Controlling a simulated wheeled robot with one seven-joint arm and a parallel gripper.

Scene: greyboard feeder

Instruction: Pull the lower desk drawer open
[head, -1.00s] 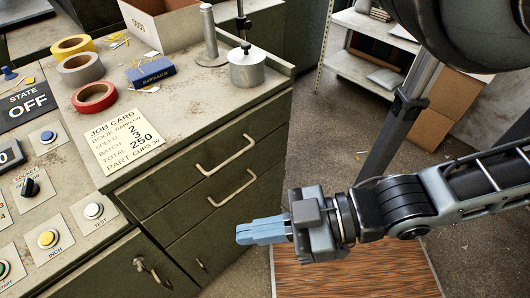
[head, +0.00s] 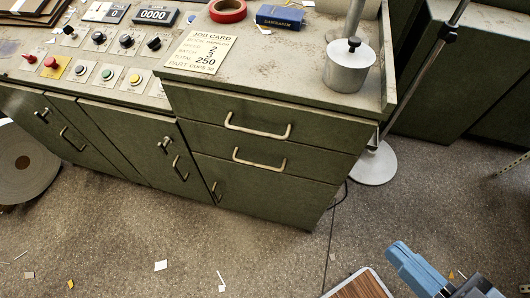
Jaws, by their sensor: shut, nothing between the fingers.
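The lower desk drawer (head: 308,175) is a dark green front in the desk's right-hand section, with a pale bow handle (head: 259,162). It looks flush with the desk. The upper drawer (head: 312,139) sits just above it with a similar handle (head: 257,132). My gripper (head: 394,249), with blue fingers, is at the lower right of the head view. It is shut and empty, pointing up and left. It is well apart from the lower handle, to its right and nearer to me. Part of my gripper's body is cut off by the frame edge.
A round stand base (head: 373,165) is on the floor right of the desk. A paper roll (head: 22,165) is at the far left. The floor (head: 230,245) before the drawers is mostly clear, with scraps.

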